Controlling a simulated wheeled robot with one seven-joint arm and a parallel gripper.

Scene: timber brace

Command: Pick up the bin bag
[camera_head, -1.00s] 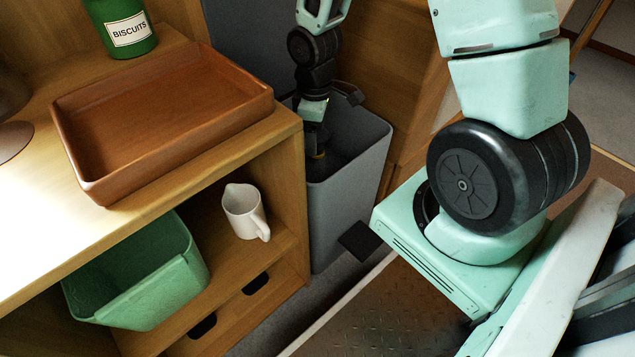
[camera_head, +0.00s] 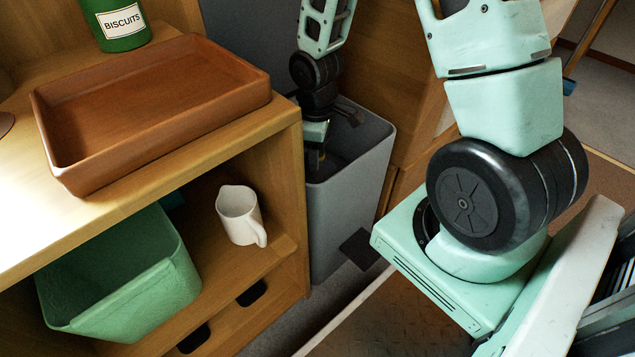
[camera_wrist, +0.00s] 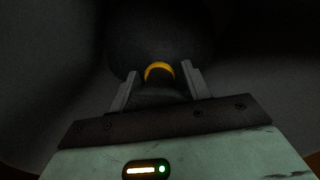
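The bin bag (camera_wrist: 158,38) is a dark rounded shape with a yellow tie (camera_wrist: 160,69) at its neck, low inside the grey bin (camera_head: 352,220). In the head view the bag is mostly lost in the shadow of the bin. My gripper (camera_head: 315,165) reaches down into the bin from above. In the wrist view its two fingers (camera_wrist: 161,78) stand apart on either side of the yellow tie, with visible gaps beside it. The exact depth between fingers and neck is hard to tell in the dark.
The bin's walls surround my gripper closely. To the left is a wooden unit with a brown tray (camera_head: 150,105), a green biscuit tin (camera_head: 121,24), a white jug (camera_head: 240,214) and a green tub (camera_head: 120,275). A wooden panel stands behind the bin at right.

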